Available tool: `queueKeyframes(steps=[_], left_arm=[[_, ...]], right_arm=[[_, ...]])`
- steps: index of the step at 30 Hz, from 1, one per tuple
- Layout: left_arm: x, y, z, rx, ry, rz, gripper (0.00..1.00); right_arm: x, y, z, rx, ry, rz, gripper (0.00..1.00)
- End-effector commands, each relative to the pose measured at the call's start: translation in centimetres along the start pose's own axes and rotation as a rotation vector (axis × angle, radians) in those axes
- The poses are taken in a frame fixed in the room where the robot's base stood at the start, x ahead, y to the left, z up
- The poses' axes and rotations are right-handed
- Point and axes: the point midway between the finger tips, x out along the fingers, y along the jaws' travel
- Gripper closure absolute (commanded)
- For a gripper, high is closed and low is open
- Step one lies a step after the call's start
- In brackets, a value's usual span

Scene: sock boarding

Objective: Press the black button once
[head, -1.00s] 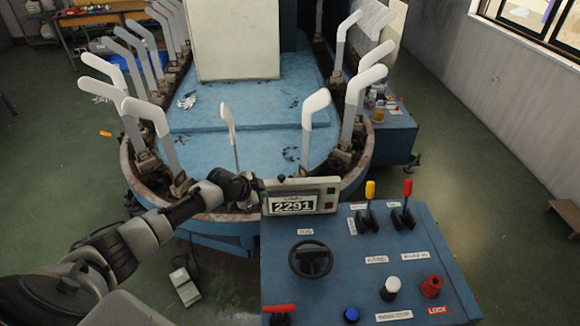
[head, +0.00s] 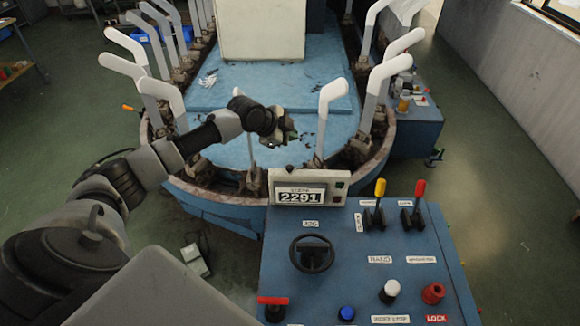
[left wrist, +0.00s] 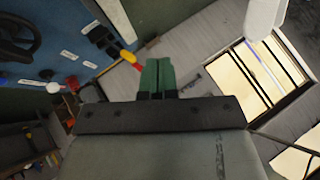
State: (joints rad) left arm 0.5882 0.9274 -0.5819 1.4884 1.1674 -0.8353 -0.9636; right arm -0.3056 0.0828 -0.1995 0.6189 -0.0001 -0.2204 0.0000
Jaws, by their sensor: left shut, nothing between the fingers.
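The blue control panel (head: 340,235) stands at the lower right in the head view. No button on it shows clearly as black. A small dark spot at the top of the display box (head: 310,187) is too unclear to name. My left gripper (head: 291,131) is above the machine's blue deck, behind and above the display box, apart from the panel. Its green fingers (left wrist: 157,75) are shut with nothing between them in the left wrist view. The panel also shows in the left wrist view (left wrist: 60,20), at the upper left. My right gripper is not in view.
The panel carries a black handwheel (head: 312,253), a yellow lever (head: 380,188), a red lever (head: 420,188), a white button (head: 391,288), a red knob (head: 433,292) and a blue button (head: 347,313). Upright white sock forms (head: 332,95) ring the deck, close to my left gripper.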

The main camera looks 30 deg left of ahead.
Motion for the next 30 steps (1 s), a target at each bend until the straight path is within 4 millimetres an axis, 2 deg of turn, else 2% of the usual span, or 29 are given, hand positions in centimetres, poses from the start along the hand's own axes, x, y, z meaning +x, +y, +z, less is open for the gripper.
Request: queueKeyframes(steps=[15,21,30], left_arm=[[4.8,3.5,3.5,-0.001,0.000,0.000,1.00],[5.8,4.2,4.3,-0.001,-0.001,0.000,1.00],[5.9,4.3,4.3,0.000,0.000,0.000,1.00]], right_arm=[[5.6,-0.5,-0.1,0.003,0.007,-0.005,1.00],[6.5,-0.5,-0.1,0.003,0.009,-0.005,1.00],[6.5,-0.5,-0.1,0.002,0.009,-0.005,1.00]])
